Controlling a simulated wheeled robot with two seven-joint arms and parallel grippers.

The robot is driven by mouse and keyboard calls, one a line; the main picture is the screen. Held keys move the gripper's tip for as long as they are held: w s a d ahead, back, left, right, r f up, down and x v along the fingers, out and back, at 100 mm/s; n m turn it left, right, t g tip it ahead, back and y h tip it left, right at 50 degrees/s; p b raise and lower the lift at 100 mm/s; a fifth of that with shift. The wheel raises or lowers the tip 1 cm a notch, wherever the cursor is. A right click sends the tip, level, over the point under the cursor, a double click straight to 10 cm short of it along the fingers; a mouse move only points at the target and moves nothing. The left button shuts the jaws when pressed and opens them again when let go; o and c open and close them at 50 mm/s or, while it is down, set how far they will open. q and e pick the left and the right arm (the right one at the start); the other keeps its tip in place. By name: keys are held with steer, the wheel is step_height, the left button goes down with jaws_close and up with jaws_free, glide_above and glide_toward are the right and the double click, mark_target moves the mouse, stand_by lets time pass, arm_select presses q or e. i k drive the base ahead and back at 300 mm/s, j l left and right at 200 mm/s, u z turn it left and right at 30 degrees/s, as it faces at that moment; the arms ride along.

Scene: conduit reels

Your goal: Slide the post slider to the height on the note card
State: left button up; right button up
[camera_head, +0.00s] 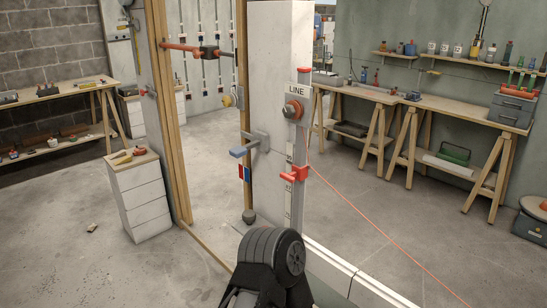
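A red slider (294,174) sits on a narrow pale vertical strip with markings (289,155) on the right side of the white post (270,70). The slider is in the lower part of the strip; the markings are too small to read. A white sign reading LINE (303,89) is above a red round knob (293,109) on the post. I cannot make out a note card with a height on it. Neither of my grippers can be made out. A dark ribbed object (258,252) shows at the bottom middle, in front of the post's lower part.
A blue-grey handle (245,147) and a red and blue tag (244,173) are left of the post. An orange line (375,226) slants down to the right. A white drawer cabinet (140,200) stands left. Workbenches line the back right. Open floor lies on both sides.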

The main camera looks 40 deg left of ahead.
mark_target(299, 173)
steer(key=i+j, duration=0.1)
steer(key=j, duration=0.3)
steer(key=i+j, duration=0.1)
steer(key=j, duration=0.35)
steer(key=i+j, duration=0.1)
steer(key=j, duration=0.3)
